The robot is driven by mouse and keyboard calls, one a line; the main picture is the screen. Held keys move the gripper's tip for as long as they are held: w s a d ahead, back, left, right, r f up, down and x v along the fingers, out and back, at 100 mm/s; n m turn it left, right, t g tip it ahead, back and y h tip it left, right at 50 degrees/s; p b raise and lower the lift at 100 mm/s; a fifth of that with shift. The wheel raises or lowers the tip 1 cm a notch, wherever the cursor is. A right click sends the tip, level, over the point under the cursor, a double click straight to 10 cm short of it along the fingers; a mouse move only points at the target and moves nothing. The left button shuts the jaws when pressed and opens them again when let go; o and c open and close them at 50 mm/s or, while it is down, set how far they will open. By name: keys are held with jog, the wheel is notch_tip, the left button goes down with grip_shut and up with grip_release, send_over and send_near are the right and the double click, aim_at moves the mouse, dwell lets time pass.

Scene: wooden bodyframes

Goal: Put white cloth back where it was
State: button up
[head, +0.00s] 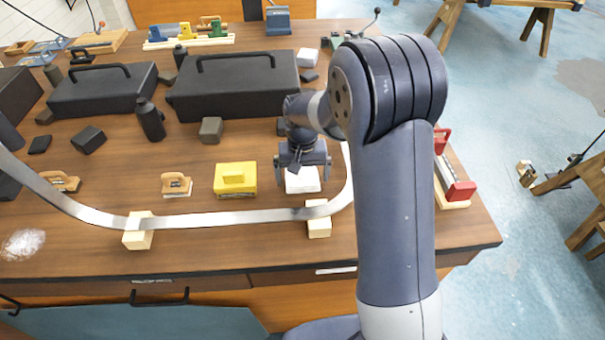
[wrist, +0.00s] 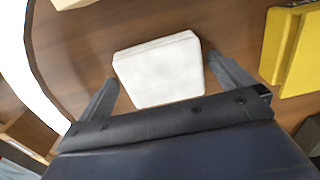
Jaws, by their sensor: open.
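The white cloth (head: 302,181) looks like a small folded white block on the wooden workbench. In the wrist view the white cloth (wrist: 160,72) lies between the two spread fingers, slightly ahead of the gripper body. My gripper (head: 303,172) is right above it in the head view and partly hides it. In the wrist view my gripper (wrist: 165,88) is open, with a finger on each side of the cloth and gaps showing between. I cannot tell the exact height of the fingertips over the bench.
A yellow box (head: 234,180) sits left of the cloth. A curved metal strip (head: 230,217) runs in front, resting on pale wooden blocks (head: 138,238). Black toolboxes (head: 235,84) stand behind, and red clamps (head: 456,188) lie at the right. Bare bench shows between the yellow box and the cloth.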

aim_at(303, 175)
notch_tip(303, 175, up, 12)
jog(key=shift+r+b, duration=0.15)
jog(key=shift+b, duration=0.2)
dwell(1.3)
